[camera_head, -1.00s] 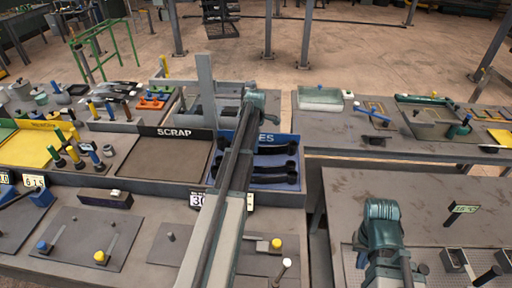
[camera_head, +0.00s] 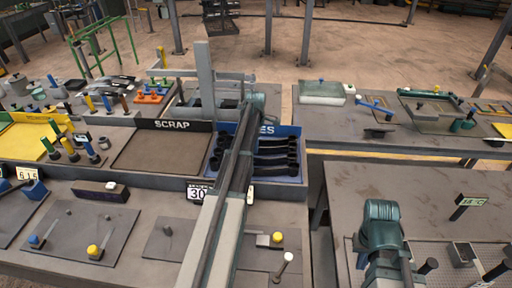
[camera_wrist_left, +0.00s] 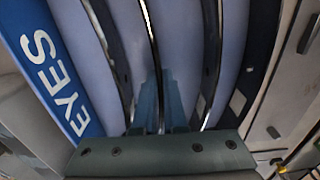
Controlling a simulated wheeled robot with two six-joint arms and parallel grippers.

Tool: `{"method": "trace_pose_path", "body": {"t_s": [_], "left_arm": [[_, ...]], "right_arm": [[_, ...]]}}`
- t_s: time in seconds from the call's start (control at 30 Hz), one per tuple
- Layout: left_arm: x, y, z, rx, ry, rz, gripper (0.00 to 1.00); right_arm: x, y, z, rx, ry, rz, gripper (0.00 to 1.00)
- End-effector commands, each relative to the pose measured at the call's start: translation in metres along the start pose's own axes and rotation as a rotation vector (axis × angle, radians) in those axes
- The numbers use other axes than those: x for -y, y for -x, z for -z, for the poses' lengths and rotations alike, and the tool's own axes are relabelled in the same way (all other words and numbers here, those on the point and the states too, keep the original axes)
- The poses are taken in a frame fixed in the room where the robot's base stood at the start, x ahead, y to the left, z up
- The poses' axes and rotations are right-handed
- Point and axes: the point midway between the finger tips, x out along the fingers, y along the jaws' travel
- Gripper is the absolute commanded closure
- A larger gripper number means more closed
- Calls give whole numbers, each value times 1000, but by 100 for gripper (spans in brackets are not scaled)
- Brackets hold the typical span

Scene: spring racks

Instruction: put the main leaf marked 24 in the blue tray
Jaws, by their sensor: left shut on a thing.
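The blue tray (camera_head: 301,130), its label partly hidden but ending in "ES", stands behind the front bench. Several dark leaves with rolled ends (camera_head: 275,153) lie in it side by side. My left arm reaches over the tray and hides its left part and my left gripper in the head view. In the left wrist view, my left gripper (camera_wrist_left: 160,95) is shut on a leaf (camera_wrist_left: 152,45) among other long leaves, next to the blue "EYES" rim (camera_wrist_left: 45,65). No leaf number is readable, so I cannot tell which is 24. My right gripper is out of view.
A brown tray marked SCRAP (camera_head: 160,152) adjoins on the left, with a yellow tray (camera_head: 30,142) further left. A "30" sign (camera_head: 197,193) stands before the blue tray. A grey upright post (camera_head: 208,82) rises behind it.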

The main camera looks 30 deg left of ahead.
Motion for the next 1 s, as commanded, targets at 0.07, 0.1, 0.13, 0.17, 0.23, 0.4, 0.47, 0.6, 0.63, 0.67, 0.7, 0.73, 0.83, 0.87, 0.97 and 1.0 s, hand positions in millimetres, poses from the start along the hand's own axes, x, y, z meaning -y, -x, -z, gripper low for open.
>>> {"method": "trace_pose_path", "body": {"t_s": [0.07,0.1,0.13,0.17,0.23,0.4,0.47,0.6,0.63,0.67,0.7,0.73,0.83,0.87,0.97,1.0], "left_arm": [[0,1,0,0,0,0,100],[0,0,0,0,0,0,100],[0,0,0,0,0,0,100],[0,-1,0,0,0,0,100],[0,-3,0,0,0,0,89],[0,-2,0,0,0,0,61],[0,-2,0,0,0,0,61],[0,-2,0,0,0,0,61],[0,-2,0,0,0,0,61],[0,-2,0,0,0,0,61],[0,-1,0,0,0,0,61],[0,-1,0,0,0,0,61],[0,3,0,0,0,0,61],[0,5,0,0,0,0,61],[0,12,0,0,0,0,61],[0,16,0,0,0,0,61]], "right_arm": [[0,1,0,0,0,0,100],[0,0,0,0,0,0,100],[0,0,0,0,0,0,100],[0,-1,0,0,0,0,100],[0,-3,0,0,0,0,100],[0,-2,0,0,0,0,100],[0,-2,0,0,0,0,100],[0,-2,0,0,0,0,100],[0,-2,0,0,0,0,100],[0,-2,0,0,0,0,100],[0,-1,0,0,0,0,100],[0,-1,0,0,0,0,100],[0,3,0,0,0,0,100],[0,4,0,0,0,0,100],[-1,12,-1,0,0,0,100],[-2,16,-1,0,0,0,100]]}}
